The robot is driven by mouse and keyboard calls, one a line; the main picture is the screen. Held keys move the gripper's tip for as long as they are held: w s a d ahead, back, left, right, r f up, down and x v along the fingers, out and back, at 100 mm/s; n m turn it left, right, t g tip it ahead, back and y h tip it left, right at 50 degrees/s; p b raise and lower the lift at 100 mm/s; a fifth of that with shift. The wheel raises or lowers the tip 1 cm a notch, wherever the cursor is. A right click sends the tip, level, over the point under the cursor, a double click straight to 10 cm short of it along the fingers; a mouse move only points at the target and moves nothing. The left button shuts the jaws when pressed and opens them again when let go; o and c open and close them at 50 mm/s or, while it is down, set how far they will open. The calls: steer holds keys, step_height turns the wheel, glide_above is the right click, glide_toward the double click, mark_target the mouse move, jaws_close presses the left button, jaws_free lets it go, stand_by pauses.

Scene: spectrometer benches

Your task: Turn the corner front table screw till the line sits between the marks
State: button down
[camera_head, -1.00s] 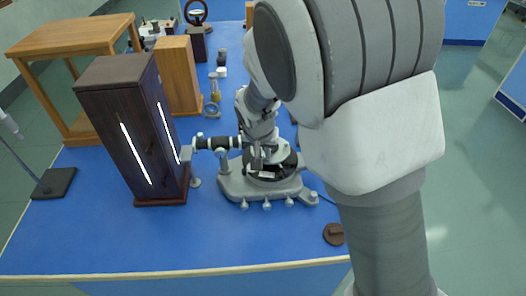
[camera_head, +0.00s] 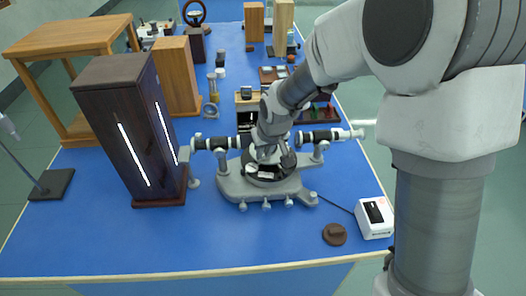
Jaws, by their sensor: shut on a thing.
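The spectrometer (camera_head: 240,187) stands on the blue bench in the middle of the head view, its grey base carrying several levelling feet along the front. Its collimator tube (camera_head: 215,143) points left at the dark lamp housing, and its telescope (camera_head: 325,136) points right. My gripper (camera_head: 268,160) reaches down over the round dark prism table (camera_head: 270,174) at the centre. The fingers are small and partly hidden by the wrist, but they are shut at the table's edge area. The table screws are too small to tell apart. The line and marks are not visible in this view.
A dark wooden lamp housing (camera_head: 110,120) with lit slits stands left of the spectrometer. A white box with a dark display (camera_head: 374,217) and a brown round piece (camera_head: 334,234) lie at the front right. Wooden boxes and small items stand behind. The front left of the bench is clear.

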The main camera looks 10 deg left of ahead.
steer(key=n+p, duration=0.1)
steer(key=n+g+y+p, duration=0.1)
steer(key=n, duration=0.3)
steer(key=shift+w+d+r+y+p, duration=0.15)
steer(key=shift+w+d+y+p, duration=0.15)
steer(key=shift+p, duration=0.1)
steer(key=n+g+p, duration=0.1)
steer(key=n, duration=0.1)
steer(key=n+g+p, duration=0.1)
steer(key=n, duration=0.1)
steer(key=shift+w+n+y+p, duration=0.1)
steer(key=shift+n+y+p, duration=0.2)
steer(key=shift+n, duration=0.1)
steer(key=c, duration=0.8)
jaws_free()
steer(key=shift+c, duration=0.2)
steer(key=p+v, duration=0.1)
steer(key=v, duration=1.6)
